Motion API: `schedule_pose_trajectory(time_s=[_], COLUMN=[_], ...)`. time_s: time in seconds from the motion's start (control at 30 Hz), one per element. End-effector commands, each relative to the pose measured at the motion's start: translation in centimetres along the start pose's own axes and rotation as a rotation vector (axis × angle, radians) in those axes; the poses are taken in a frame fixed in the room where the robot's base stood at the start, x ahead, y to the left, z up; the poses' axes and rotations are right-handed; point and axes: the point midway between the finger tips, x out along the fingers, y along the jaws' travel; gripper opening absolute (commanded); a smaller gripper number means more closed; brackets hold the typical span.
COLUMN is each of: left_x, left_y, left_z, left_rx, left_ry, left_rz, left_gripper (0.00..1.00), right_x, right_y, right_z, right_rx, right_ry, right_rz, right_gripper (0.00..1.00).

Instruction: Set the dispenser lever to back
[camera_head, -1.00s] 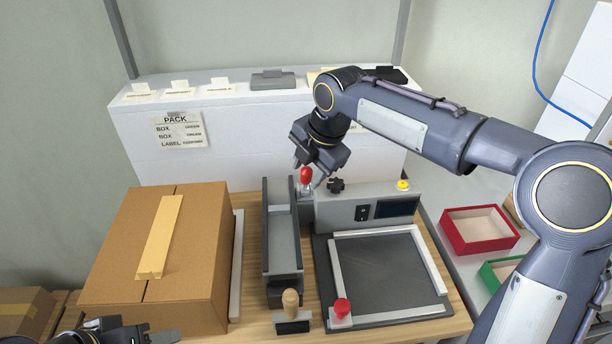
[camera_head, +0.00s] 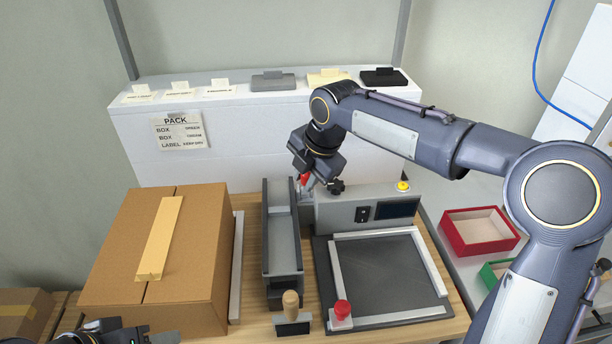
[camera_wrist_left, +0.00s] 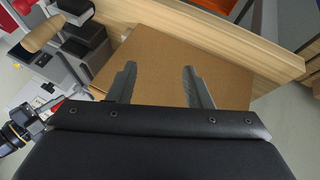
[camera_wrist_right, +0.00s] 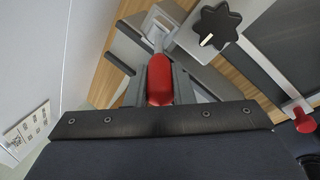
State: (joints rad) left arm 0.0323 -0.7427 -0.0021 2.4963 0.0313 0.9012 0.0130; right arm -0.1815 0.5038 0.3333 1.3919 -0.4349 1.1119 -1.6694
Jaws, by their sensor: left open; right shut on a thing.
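The dispenser lever (camera_head: 304,180) has a red handle and stands at the back right of the grey dispenser channel (camera_head: 284,238). My right gripper (camera_head: 306,181) comes down on it from above and mostly covers it. In the right wrist view, the red handle (camera_wrist_right: 160,82) lies between the two fingers and they are shut on it. My left gripper (camera_wrist_left: 158,82) is open and empty above the brown cardboard box (camera_wrist_left: 150,50); in the head view only a part of it shows at the lower left edge.
A taped cardboard box (camera_head: 164,255) stands left of the channel. A wooden-handled stamp (camera_head: 291,308) is in front. A framed dark plate (camera_head: 385,272) with a red knob (camera_head: 342,308) is at right. A black star knob (camera_wrist_right: 217,25) is close to my right gripper.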

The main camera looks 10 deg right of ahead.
Motion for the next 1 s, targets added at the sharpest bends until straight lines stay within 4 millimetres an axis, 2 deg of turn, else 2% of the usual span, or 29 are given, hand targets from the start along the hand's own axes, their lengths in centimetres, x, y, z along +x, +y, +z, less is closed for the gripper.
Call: schedule_pose_trajectory(time_s=[0.17, 0.33, 0.8, 1.0], left_x=[-1.0, -4.0, -11.9, -14.0], left_y=[0.5, 1.9, 5.5, 6.4], left_z=[-0.5, -2.0, -6.0, -7.1], left_rx=[0.000, 0.000, 0.000, 0.000], left_ry=[0.000, 0.000, 0.000, 0.000], left_rz=[0.000, 0.000, 0.000, 0.000], left_gripper=[0.46, 0.46, 0.46, 0.46], right_x=[-0.5, -1.1, -0.9, -0.2], right_y=[0.3, 1.1, 3.0, 3.6], right_z=[0.1, 0.6, 2.0, 2.6], right_rx=[0.004, 0.022, 0.077, 0.101], right_ry=[0.010, 0.054, 0.204, 0.268], right_rz=[-0.015, -0.075, -0.272, -0.357], right_gripper=[0.00, 0.00, 0.00, 0.00])
